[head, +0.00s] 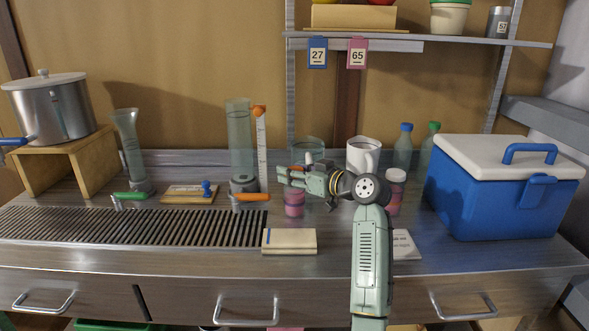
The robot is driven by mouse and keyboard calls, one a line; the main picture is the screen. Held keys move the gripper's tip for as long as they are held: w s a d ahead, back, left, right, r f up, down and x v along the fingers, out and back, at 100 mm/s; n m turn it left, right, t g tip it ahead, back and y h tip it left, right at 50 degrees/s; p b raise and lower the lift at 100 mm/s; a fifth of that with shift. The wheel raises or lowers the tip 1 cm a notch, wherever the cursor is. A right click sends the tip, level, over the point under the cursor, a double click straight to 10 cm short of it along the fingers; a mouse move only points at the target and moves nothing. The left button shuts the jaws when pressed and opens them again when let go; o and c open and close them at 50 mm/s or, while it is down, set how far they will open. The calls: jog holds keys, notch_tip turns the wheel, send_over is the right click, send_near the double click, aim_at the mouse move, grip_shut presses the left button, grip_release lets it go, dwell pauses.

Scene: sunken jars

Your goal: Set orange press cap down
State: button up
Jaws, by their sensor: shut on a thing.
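My gripper (286,175) reaches left from my arm, above the counter and near a jar with pink contents (294,205). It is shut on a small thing. A bit of orange (299,168) shows at the fingers and looks like the orange press cap, mostly hidden by them. The gap between the gripper and the jar below is hard to judge. A clear glass vessel (308,148) stands behind the gripper, partly covered by it.
A cream block (289,242) lies in front. Bare counter shows near the front edge.

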jog(key=o, duration=0.9)
jog(key=shift+f, duration=0.15)
jog(key=shift+c, duration=0.2)
